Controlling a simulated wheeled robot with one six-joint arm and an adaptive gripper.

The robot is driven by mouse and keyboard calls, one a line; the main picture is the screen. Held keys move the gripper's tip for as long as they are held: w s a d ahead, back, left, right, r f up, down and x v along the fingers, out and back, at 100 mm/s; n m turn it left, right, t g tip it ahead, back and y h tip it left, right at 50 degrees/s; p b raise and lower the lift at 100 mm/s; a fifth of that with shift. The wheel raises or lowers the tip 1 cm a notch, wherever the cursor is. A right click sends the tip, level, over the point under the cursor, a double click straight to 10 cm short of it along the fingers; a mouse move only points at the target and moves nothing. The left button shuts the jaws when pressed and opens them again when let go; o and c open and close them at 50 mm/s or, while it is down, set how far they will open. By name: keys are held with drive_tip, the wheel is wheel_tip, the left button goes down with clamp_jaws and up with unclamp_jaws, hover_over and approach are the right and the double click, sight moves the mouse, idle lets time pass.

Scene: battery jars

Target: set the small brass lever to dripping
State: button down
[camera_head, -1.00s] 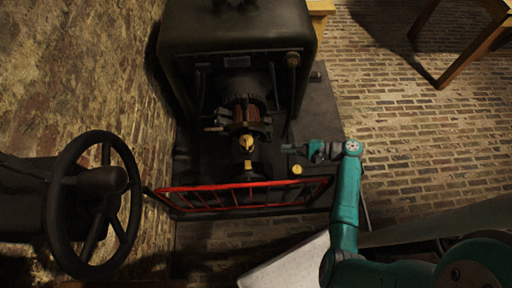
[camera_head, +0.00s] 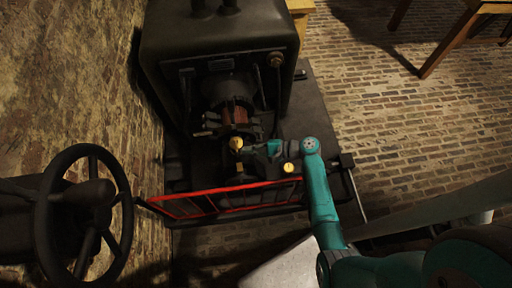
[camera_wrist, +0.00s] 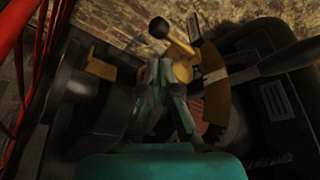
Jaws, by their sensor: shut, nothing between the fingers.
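A small brass lever (camera_wrist: 180,45) with a dark round knob shows in the wrist view, just beyond my fingertips. Its knob points up and left, and a curved brass plate (camera_wrist: 216,88) stands beside it on the right. My gripper (camera_wrist: 166,70) is shut and empty, with its tips close to the lever's brass body; I cannot tell whether they touch. In the head view my gripper (camera_head: 252,147) is just right of a small yellow brass part (camera_head: 236,143) on the dark machine (camera_head: 215,45). The lever's setting marks are not readable.
A red railing (camera_head: 220,200) crosses in front of the machine. A round yellow-faced part (camera_head: 289,168) sits right of it, below my gripper. A large dark handwheel (camera_head: 45,220) stands at the left. Brick floor (camera_head: 400,120) is open at the right.

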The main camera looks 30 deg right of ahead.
drive_tip(key=shift+s+a+r, duration=0.25)
drive_tip(key=shift+a+r, duration=0.25)
drive_tip(key=shift+a, duration=0.1)
